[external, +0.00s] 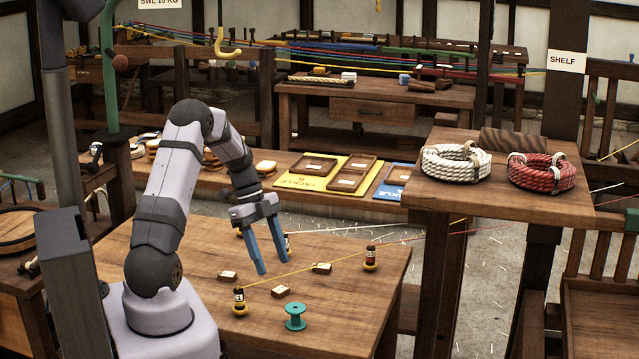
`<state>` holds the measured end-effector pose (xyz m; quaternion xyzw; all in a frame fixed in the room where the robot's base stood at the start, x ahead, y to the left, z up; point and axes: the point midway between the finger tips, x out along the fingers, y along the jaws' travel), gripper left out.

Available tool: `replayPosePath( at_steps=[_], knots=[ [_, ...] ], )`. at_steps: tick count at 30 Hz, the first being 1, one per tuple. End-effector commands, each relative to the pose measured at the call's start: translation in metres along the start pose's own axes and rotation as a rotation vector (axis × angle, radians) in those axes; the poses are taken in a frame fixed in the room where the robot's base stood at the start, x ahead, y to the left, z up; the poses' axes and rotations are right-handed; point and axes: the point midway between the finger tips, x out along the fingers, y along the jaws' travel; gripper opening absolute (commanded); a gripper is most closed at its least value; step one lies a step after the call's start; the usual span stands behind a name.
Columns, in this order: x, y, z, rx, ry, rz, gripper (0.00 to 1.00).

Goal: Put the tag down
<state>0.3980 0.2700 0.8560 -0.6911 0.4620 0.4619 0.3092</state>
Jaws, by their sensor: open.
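Three small wooden tags with pale labels lie on the brown worktable (375,285): one at the left (228,277), one at the front (281,291) and one at the right (321,268). I cannot tell which one is the task's tag. My gripper (276,267) points down over the table with its two blue fingers apart. Nothing shows between them. Its tips appear among the tags, but their exact height above the wood is unclear.
A yellow-and-black bobbin (239,302), a teal spool (295,317) and a red-and-yellow bobbin (370,259) stand around the tags. Another bobbin is partly hidden behind my fingers. A yellow line stretches low across the table. Rope coils (455,163) sit on the shelf at right.

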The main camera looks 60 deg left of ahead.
Motion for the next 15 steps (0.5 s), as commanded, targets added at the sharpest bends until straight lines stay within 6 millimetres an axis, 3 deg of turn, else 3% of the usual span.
replayPosePath(
  at_steps=[7,15],
  knots=[
    [-0.040,-0.001,0.001,0.000,-0.002,-0.003,0.54],
    [-0.059,0.000,0.000,-0.002,0.001,0.000,0.54]
  ],
)
